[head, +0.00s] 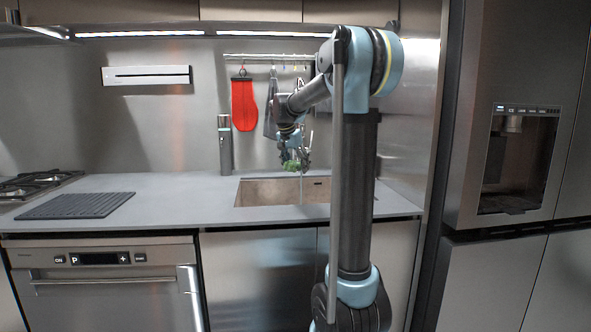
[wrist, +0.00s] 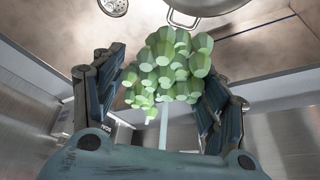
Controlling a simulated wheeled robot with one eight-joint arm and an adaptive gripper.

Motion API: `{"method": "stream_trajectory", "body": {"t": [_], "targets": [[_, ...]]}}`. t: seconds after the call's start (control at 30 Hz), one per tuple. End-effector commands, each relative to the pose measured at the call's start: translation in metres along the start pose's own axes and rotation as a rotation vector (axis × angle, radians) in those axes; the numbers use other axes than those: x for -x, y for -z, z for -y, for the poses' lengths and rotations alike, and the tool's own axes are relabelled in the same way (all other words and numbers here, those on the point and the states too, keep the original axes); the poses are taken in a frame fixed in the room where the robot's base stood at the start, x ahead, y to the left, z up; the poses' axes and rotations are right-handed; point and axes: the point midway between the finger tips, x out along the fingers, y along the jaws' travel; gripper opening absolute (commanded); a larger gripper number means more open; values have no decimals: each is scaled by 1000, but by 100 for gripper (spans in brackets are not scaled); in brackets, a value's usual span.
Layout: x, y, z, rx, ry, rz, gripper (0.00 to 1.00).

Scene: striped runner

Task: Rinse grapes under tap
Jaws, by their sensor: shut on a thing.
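A bunch of green grapes (wrist: 170,65) hangs between the two dark fingers of my gripper (wrist: 158,92) in the wrist view. My gripper is shut on it. In the head view the grapes (head: 292,165) and my gripper (head: 294,148) are above the sink (head: 270,192), clear of its floor. A thin pale vertical streak (head: 301,188) shows just right of the grapes; it looks like running water. A pale strip (wrist: 164,125) also shows below the grapes in the wrist view; I cannot tell whether it is stem or water. The tap is mostly hidden behind my arm.
In the wrist view a round metal vessel (wrist: 205,8) and a drain (wrist: 113,5) lie beyond the grapes. A red oven mitt (head: 244,104) hangs on the wall rail. The counter (head: 175,200) is clear between the grey mat and sink.

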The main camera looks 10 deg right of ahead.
Motion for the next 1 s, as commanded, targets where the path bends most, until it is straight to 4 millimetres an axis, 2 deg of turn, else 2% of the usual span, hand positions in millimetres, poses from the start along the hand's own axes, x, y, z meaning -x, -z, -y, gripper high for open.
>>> {"method": "stream_trajectory", "body": {"t": [0.7, 1.0], "targets": [[12, -30, -32, 0, 0, 0, 34], [13, -32, -34, 0, 0, 0, 34]]}}
